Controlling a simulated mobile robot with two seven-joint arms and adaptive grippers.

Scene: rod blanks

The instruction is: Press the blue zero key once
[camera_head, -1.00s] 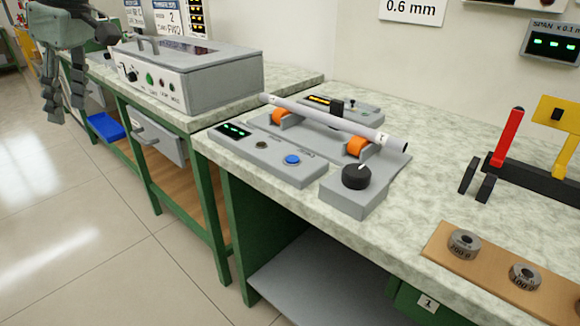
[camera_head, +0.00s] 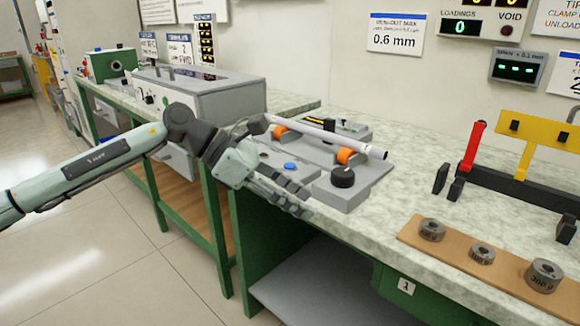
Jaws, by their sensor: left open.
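The blue key (camera_head: 291,166) is a small round button on the grey control panel (camera_head: 307,177) of the rod rig on the bench. Nothing covers its top, and I cannot read a label on it. My left gripper (camera_head: 302,201) is open and empty. Its fingers point right and slightly down, in front of and below the key in the picture, covering part of the panel's front. The gripper looks apart from the key. The panel's display is hidden behind my left gripper and wrist. My right gripper is out of view.
A grey rod (camera_head: 330,137) rests on orange rollers (camera_head: 346,156) behind the panel. A black knob (camera_head: 343,177) stands right of the key. Weights (camera_head: 432,230) sit on a wooden board (camera_head: 462,262). A red and yellow fixture (camera_head: 520,160) stands at right.

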